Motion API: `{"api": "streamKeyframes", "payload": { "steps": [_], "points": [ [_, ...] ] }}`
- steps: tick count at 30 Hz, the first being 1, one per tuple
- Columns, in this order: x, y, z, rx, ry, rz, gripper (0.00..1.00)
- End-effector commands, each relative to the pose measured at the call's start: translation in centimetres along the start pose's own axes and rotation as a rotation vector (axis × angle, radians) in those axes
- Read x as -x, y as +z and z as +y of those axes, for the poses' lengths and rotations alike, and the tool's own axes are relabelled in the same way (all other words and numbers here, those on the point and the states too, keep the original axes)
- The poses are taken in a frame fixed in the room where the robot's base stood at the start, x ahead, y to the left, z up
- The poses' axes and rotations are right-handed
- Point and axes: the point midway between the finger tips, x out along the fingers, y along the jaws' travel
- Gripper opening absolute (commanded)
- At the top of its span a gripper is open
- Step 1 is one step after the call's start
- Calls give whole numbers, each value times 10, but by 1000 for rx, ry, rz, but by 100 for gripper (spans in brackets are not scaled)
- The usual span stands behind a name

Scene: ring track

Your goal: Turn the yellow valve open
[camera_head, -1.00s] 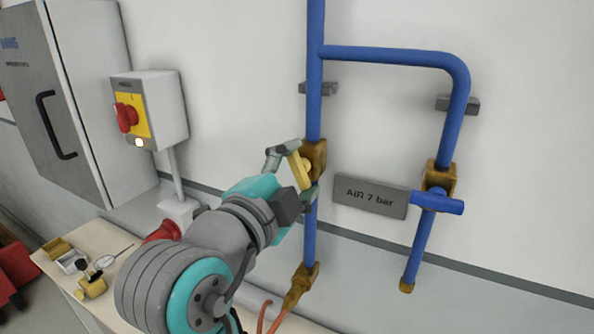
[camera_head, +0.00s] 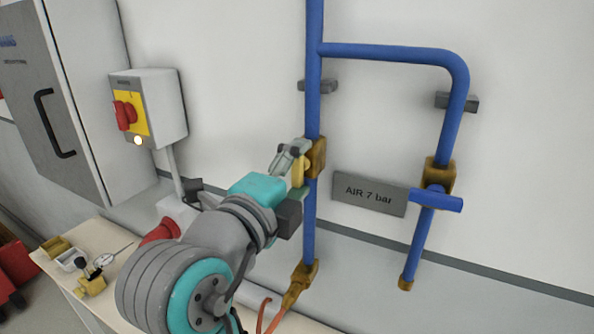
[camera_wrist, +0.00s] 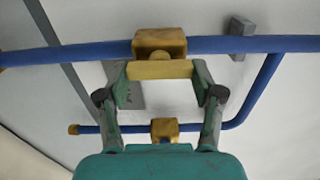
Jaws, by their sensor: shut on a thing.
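The yellow valve handle (camera_head: 298,171) sits in front of its brass body (camera_head: 317,157) on the left vertical blue pipe. My gripper (camera_head: 296,172) is shut on the handle, with one finger at its upper end and one at its lower end. In the wrist view the handle (camera_wrist: 160,69) spans between my two fingers, roughly parallel to the pipe behind it. The brass body (camera_wrist: 159,42) shows just behind the handle. In the head view my fingers hide part of the handle.
A blue-handled valve (camera_head: 437,199) is on the right pipe. An "AIR 7 bar" plate (camera_head: 370,194) is between the pipes. A switch box with a red knob (camera_head: 124,115) is at left. A bench (camera_head: 125,275) with small parts is below.

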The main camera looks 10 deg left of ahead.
Motion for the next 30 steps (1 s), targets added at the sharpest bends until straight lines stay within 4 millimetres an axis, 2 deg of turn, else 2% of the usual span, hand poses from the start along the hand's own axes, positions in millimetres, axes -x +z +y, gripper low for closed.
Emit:
{"api": "streamKeyframes", "payload": {
  "steps": [7,8,9,11,23,26,30],
  "points": [
    [0,0,2,0,4,1,32],
    [0,0,2,0,4,1,69],
    [0,0,2,0,4,1,79],
    [0,0,1,0,4,1,92],
    [4,0,0,0,1,-1,92],
    [13,1,0,0,1,-2,92],
    [38,2,0,-2,1,-5,92]
  ]
}}
